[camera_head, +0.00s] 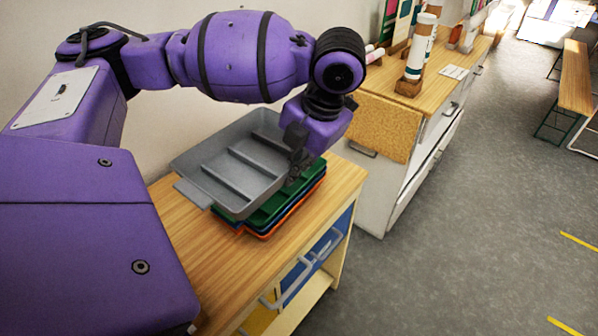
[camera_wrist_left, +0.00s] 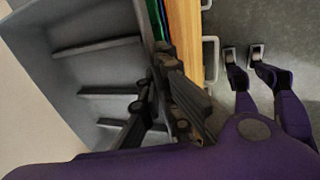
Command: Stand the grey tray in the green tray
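The grey tray (camera_head: 228,165), a shallow open box with dividers and a tab handle, sits tilted over the green tray (camera_head: 305,183), covering most of it. The green tray is top of a stack on the wooden cabinet top. My left gripper (camera_head: 297,155) is at the grey tray's right wall. In the left wrist view its fingers (camera_wrist_left: 160,88) straddle that wall, one inside the grey tray (camera_wrist_left: 85,70), and appear closed on it. Whether the grey tray's underside touches the green tray is hidden. My right gripper does not show clearly in either view.
Below the green tray are a blue and an orange tray (camera_head: 262,234). The cabinet top (camera_head: 215,262) is bare in front of the stack. A wall stands close behind. A cork-ended cabinet (camera_head: 388,125) with paper rolls (camera_head: 416,50) stands beyond; the floor (camera_head: 450,240) at right is open.

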